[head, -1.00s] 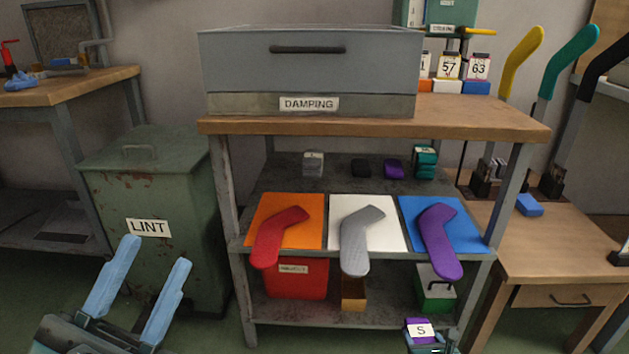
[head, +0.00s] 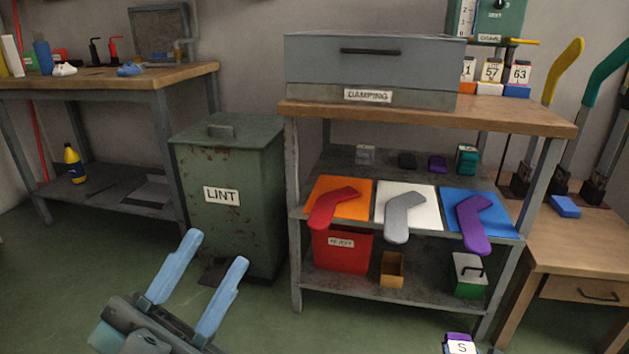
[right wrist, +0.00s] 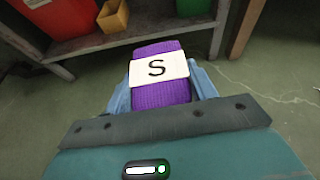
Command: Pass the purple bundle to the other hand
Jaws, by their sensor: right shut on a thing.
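The purple bundle (right wrist: 160,92) has a white band marked S. In the right wrist view it sits between the blue fingers of my right gripper (right wrist: 161,88), which is shut on it. In the head view the bundle (head: 460,340) shows at the bottom edge, right of centre, and most of my right gripper is out of the picture. My left gripper (head: 210,283) is at the lower left of the head view. Its two blue fingers are wide apart and nothing is between them. A wide gap separates it from the bundle.
A shelf unit stands ahead with a DAMPING box (head: 375,70) on top and red, grey and purple sock forms (head: 474,224) on its middle shelf. A green LINT bin (head: 228,200) stands left of it. A bench (head: 110,78) is at the left, a wooden table (head: 575,245) at the right.

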